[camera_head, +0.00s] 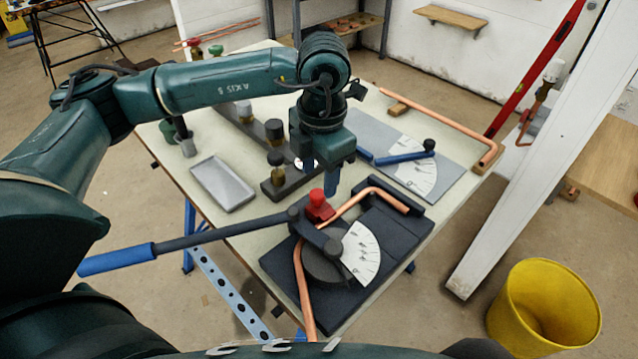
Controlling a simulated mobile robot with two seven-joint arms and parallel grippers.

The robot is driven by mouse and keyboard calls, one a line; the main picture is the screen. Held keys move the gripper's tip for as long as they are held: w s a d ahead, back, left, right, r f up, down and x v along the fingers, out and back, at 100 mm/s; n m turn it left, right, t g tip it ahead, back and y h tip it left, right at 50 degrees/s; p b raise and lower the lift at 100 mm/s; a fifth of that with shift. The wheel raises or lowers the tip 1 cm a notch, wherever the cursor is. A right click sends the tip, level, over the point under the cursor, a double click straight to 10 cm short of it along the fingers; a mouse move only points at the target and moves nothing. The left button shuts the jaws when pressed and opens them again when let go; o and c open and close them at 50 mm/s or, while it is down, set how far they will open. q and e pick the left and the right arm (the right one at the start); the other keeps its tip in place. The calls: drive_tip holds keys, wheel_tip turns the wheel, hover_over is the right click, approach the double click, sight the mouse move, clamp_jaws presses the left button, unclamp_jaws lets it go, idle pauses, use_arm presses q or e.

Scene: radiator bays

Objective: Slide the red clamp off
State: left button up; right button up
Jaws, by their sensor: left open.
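The red clamp (319,207) sits on the black pipe bender (395,232) at the front right of the table, beside the bender's pivot arm. A bent copper pipe (304,290) runs through the bender close to the clamp. My left gripper (320,174) points down with its blue fingers apart, just above and behind the clamp. Nothing shows between the fingers, and they look clear of the clamp. The clamp's underside is hidden. My right gripper is out of view.
The bender's long blue-ended handle (118,260) sticks out past the table's left edge. A grey tray (222,184) lies at the left. A second bender with a blue handle (404,158) and a copper pipe (455,127) are at the back right. A yellow bucket (520,310) stands on the floor.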

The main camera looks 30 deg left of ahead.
sight(318, 193)
use_arm(q)
drive_tip(key=shift+a+f, duration=0.1)
drive_tip(key=shift+f, duration=2.05)
clamp_jaws()
drive_tip(key=shift+w+a+f+b, duration=0.1)
drive_tip(key=shift+w+a+b, duration=0.25)
drive_tip(key=shift+a, duration=0.3)
drive_tip(key=shift+w+a+f+b, duration=0.1)
drive_tip(key=shift+w+a+b, duration=0.15)
drive_tip(key=shift+a, duration=0.4)
drive_tip(key=shift+a+r, duration=0.3)
